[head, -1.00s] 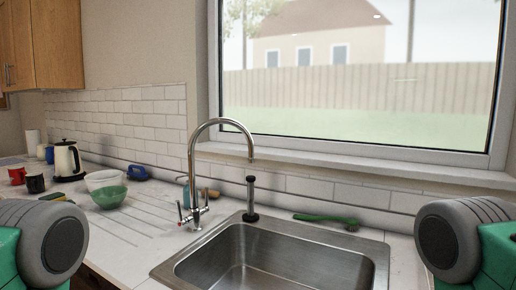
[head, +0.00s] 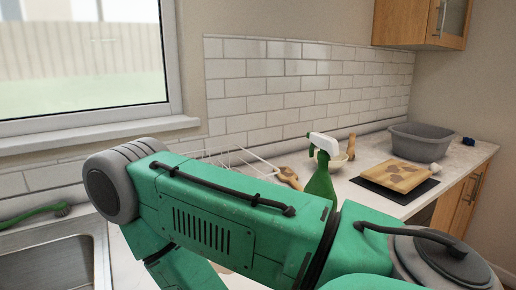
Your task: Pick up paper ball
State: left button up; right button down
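No paper ball shows clearly. A small whitish round thing (head: 434,169) sits at the right edge of the wooden board (head: 400,175), on the counter at the right. It is too small to tell whether it is the paper ball. A green and grey arm of mine spans the lower middle of the head view and hides much of the counter. Neither gripper is in view.
A green spray bottle (head: 320,175) with a white head stands behind my arm. The board lies on a dark mat (head: 407,192). The metal sink (head: 55,255) is at the lower left, with a green brush (head: 38,213) behind it.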

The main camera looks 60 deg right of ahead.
aim_at(434, 168)
jog(key=z, duration=3.25)
